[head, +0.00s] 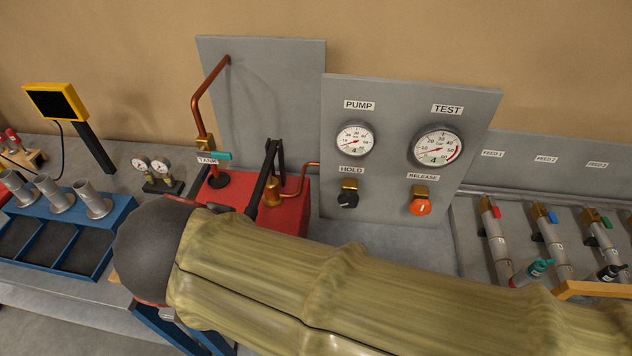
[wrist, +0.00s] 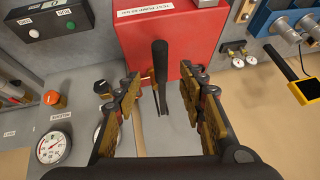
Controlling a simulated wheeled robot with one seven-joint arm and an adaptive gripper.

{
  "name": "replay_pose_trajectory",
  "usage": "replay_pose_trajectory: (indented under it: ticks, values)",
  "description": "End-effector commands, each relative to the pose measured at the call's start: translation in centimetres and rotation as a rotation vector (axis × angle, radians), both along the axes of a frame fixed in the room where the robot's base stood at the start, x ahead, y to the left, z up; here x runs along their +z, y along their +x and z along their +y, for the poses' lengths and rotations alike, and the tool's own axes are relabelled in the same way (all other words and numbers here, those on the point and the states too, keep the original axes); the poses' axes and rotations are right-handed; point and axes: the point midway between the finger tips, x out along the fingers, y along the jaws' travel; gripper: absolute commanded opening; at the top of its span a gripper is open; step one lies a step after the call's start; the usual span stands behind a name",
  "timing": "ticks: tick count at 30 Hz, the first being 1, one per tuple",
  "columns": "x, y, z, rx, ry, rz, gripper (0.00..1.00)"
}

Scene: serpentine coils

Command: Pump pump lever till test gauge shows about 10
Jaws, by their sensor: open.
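The pump lever is a black bar (head: 262,178) on the red pump box (head: 292,211); my arm hides part of it in the head view. In the wrist view its dark handle (wrist: 160,62) lies between the spread fingers of my gripper (wrist: 158,88), with gaps on both sides. My gripper is open and hidden in the head view. The test gauge (head: 437,147) has its needle toward the lower left, low on the scale, and a small green figure that looks like 4. The test gauge also shows in the wrist view (wrist: 53,148).
The pump gauge (head: 355,140) sits left of the test gauge. Below are the black hold knob (head: 347,200) and the orange release knob (head: 420,207). A copper pipe (head: 208,88) rises behind the pump. Coloured-handle feed valves (head: 545,215) stand at right, a blue rack (head: 65,235) at left.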

Motion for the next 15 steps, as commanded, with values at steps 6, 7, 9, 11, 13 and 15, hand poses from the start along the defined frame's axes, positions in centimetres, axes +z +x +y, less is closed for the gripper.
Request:
replay_pose_trajectory:
  ticks: [6,7,9,11,13,15]
  values:
    - [-2.0,0.6,-1.6,0.082,-0.135,-0.015,0.4]
    - [-2.9,0.8,-2.0,0.123,-0.204,-0.029,0.4]
    - [-4.8,1.5,-2.9,0.237,-0.402,-0.077,0.4]
    - [-6.1,2.2,-3.6,0.338,-0.578,-0.118,0.4]
    - [-7.3,2.9,-4.1,0.45,-0.777,-0.163,0.4]
    - [-8.1,3.5,-4.5,0.558,-0.976,-0.206,0.4]
